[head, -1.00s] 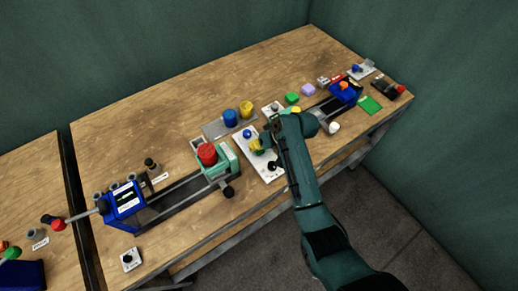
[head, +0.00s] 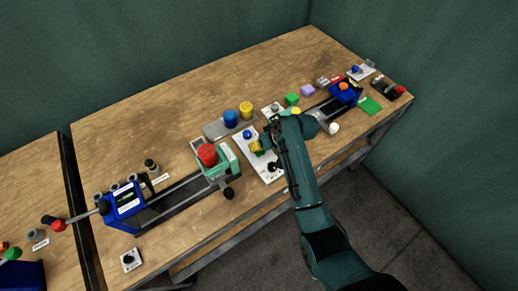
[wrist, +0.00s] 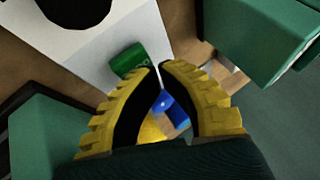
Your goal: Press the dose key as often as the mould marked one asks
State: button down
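My gripper (head: 257,147) hangs over a white panel (head: 265,173) at the middle front of the table. In the wrist view its yellow ribbed fingers (wrist: 160,66) are closed together at the tips, with nothing visible between the tips. A green key-like piece (wrist: 130,60) with small pale lettering lies on the white panel just beyond the tips; I cannot tell whether they touch it. A blue piece (wrist: 174,106) and a yellow piece (wrist: 155,128) show below, through the gap behind the tips. The panel also bears a blue knob (head: 248,134) and a black knob (head: 273,167). No mould marking is readable.
A teal press with a red top (head: 207,154) stands just left of the panel. Blue (head: 231,118) and yellow (head: 246,109) cylinders stand behind it. A blue press (head: 344,93) stands right. Bare wood lies at the back left.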

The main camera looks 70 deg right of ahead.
jog(key=shift+r+p, duration=0.65)
jog(key=shift+r, duration=0.05)
jog(key=shift+r, duration=0.1)
notch_tip(320, 180, up, 5)
jog(key=p, duration=0.5)
dwell(0.5)
